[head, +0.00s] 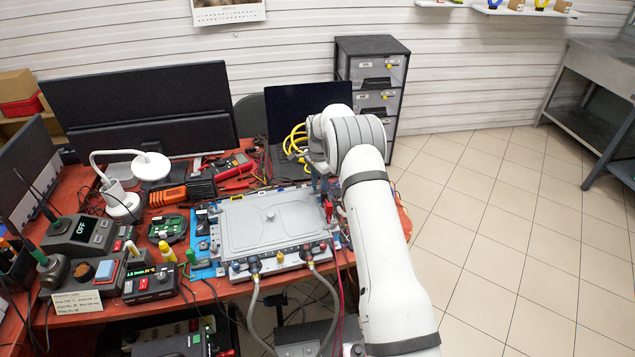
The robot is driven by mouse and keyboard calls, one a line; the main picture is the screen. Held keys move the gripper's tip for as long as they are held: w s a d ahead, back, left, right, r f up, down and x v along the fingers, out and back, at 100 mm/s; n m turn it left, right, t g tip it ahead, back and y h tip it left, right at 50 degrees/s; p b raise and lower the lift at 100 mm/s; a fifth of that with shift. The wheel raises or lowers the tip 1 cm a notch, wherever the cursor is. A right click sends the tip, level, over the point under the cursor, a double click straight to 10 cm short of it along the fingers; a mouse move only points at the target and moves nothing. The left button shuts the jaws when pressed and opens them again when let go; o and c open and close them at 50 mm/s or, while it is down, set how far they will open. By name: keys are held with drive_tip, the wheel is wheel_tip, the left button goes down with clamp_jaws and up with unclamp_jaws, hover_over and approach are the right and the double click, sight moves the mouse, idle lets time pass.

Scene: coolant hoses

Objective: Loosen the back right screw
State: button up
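A grey flat unit with a raised lid (245,225) and a round knob (270,215) lies on a blue fixture (203,262) on the red bench. Two hoses (256,290) hang from fittings along its front edge. My gripper (323,184) points down at the back right corner of the unit, small and dark below my white arm. The back right screw cannot be made out there; my gripper and arm cover that corner. I cannot tell whether the fingers are open or shut, or whether they touch anything.
A laptop (305,105) and coiled yellow cable (296,140) stand behind my wrist. A multimeter (230,166), monitor (140,105), lamp (150,166) and soldering station (85,235) crowd the bench's left and back. Open tiled floor (490,220) lies to the right.

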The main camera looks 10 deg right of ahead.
drive_tip(key=shift+f, duration=0.45)
drive_tip(key=shift+c, duration=0.3)
